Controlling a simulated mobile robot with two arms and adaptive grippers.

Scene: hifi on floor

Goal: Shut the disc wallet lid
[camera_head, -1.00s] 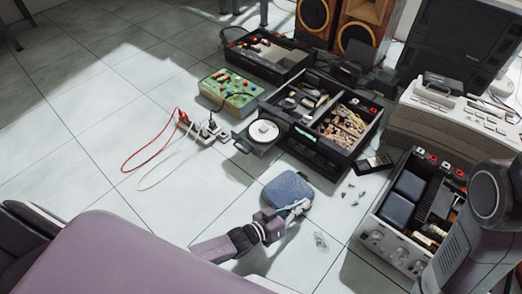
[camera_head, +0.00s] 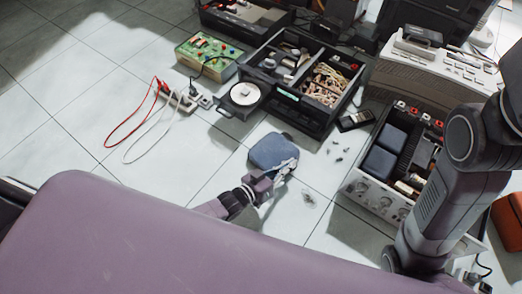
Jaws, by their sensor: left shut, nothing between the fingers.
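The disc wallet (camera_head: 272,148) is a rounded blue case lying on the tiled floor in the middle of the head view. Its lid looks down flat over it, though I cannot tell whether the edges meet. My left gripper (camera_head: 286,170) is shut and empty at the wallet's near right edge, overlapping it in the picture; I cannot tell if they touch. The gripper hides that corner of the wallet.
Beyond the wallet stands an open black hi-fi unit (camera_head: 312,128) with its disc drawer (camera_head: 226,111) out. An open amplifier (camera_head: 370,194) is to the right, near a remote (camera_head: 356,120). A power strip (camera_head: 181,100) with cables lies left. Floor left of the wallet is clear.

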